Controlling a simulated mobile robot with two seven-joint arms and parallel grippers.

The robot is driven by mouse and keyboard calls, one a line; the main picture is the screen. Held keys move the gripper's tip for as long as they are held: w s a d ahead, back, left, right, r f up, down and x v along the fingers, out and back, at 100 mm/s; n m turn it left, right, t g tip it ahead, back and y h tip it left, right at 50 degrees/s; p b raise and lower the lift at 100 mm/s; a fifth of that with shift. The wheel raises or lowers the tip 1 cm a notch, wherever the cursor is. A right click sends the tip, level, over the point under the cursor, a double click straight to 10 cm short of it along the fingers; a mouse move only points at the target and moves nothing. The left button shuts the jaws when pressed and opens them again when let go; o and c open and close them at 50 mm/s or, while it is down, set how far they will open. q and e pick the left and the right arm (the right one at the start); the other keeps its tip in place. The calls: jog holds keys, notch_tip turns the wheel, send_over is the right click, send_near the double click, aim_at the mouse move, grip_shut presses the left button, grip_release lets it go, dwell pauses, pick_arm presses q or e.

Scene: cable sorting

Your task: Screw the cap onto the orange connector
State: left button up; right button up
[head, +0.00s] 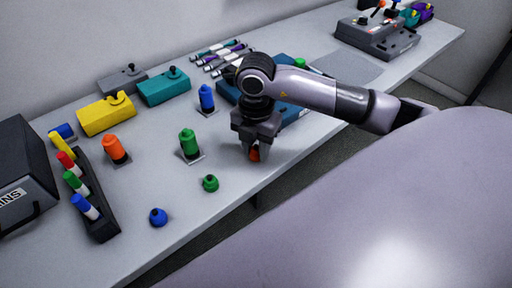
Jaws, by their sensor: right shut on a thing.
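The orange connector (115,149) stands upright on a small grey base on the left part of the table. An orange cap (254,155) shows between the fingertips of my right gripper (255,153), low over the table near its front edge. The gripper points down and is shut on the cap, which is partly hidden by the fingers. I cannot tell whether the cap touches the table. The gripper is well to the right of the orange connector. My left gripper is not in view.
A green connector (189,143) and a blue connector (206,98) stand between gripper and orange connector or behind. A green cap (210,183) and a blue cap (158,217) lie in front. A dark marker rack (103,229) is at the left, yellow box (105,117) behind.

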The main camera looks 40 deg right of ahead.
aim_at(256, 146)
notch_tip(256, 146, up, 9)
jog(key=shift+w+f, duration=0.1)
jog(key=shift+f, duration=0.05)
pick_arm(q)
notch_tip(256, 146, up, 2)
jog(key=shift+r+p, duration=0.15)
jog(key=shift+p, duration=0.95)
pick_arm(e)
notch_tip(256, 146, up, 11)
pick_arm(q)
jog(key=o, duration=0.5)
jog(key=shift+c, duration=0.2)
